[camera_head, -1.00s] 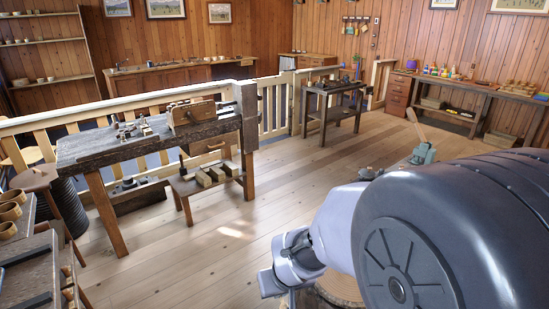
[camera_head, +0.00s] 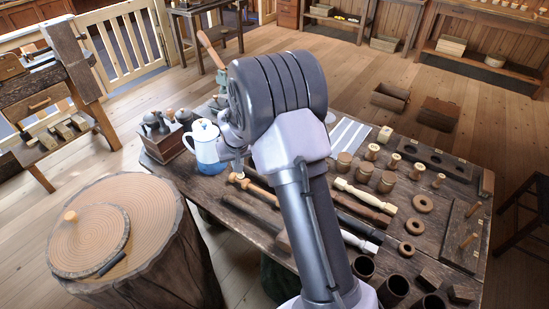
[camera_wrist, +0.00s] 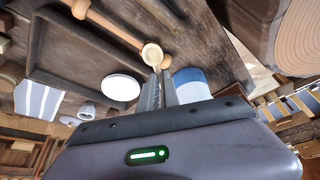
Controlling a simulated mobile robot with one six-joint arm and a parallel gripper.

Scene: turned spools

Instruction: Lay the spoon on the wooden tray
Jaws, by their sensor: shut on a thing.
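My gripper (camera_wrist: 158,88) is shut on the spoon (camera_wrist: 152,54), whose pale, round wooden end shows at the fingertips in the wrist view. Its handle is mostly hidden by the fingers. In the head view my gripper (camera_head: 239,166) is over the near left part of the dark workbench, beside the enamel pot. A dark, rimmed wooden tray (camera_wrist: 36,48) lies below in the wrist view. The spoon's end shows against its edge; I cannot tell whether they touch. In the head view my arm hides much of that area.
A turned wooden rod (camera_head: 262,193) lies close by. Several spools and spindles fill the bench's right. A stump (camera_head: 175,250) bearing a round slab stands left.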

